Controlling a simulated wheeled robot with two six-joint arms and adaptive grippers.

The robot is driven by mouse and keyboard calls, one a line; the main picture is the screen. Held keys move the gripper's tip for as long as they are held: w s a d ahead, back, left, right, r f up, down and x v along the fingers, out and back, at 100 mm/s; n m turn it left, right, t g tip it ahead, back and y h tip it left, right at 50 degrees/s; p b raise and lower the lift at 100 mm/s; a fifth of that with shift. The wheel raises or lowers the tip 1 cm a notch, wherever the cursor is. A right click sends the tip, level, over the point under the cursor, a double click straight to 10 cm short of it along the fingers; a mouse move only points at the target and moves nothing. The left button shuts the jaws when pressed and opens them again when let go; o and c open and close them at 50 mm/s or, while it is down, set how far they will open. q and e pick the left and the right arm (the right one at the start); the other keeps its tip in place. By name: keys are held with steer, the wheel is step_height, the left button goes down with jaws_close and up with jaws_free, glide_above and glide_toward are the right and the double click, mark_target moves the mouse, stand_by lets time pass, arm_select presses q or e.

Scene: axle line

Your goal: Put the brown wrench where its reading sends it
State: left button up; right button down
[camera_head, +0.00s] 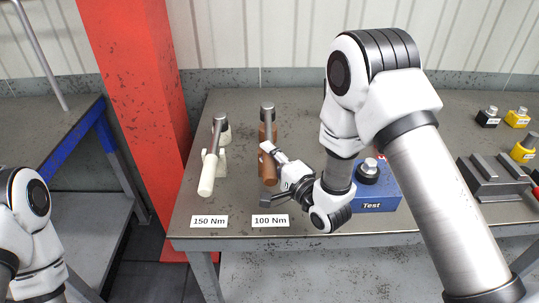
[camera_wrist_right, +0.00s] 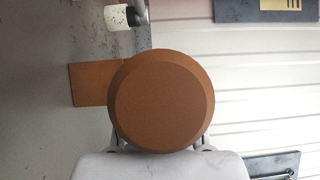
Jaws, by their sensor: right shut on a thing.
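The brown wrench (camera_head: 269,172) is at the 100 Nm place, its brown handle pointing to the front and its grey head to the back. A brown stand (camera_wrist_right: 88,83) shows beside it in the right wrist view. My right gripper (camera_head: 268,150) is shut on the wrench's handle. In the right wrist view the round brown handle end (camera_wrist_right: 160,102) fills the middle and hides the fingertips. I cannot tell whether the wrench rests on its stand or is just above it. My left gripper is out of view; only part of that arm shows at the left.
A white-handled wrench (camera_head: 208,172) rests behind the 150 Nm label (camera_head: 209,221). The 100 Nm label (camera_head: 270,220) lies at the front edge. The blue Test block (camera_head: 376,205) stands right of my gripper, partly behind my arm. Grey, black and yellow blocks (camera_head: 518,118) stand far right.

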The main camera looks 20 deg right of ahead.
steer(key=shift+f+b, duration=1.25)
steer(key=shift+f, duration=0.3)
steer(key=c, duration=0.9)
jaws_free()
steer(key=shift+o, duration=0.9)
steer(key=shift+s, duration=0.1)
steer(key=v, duration=1.1)
steer(key=shift+d, duration=0.1)
steer(key=shift+s, duration=0.45)
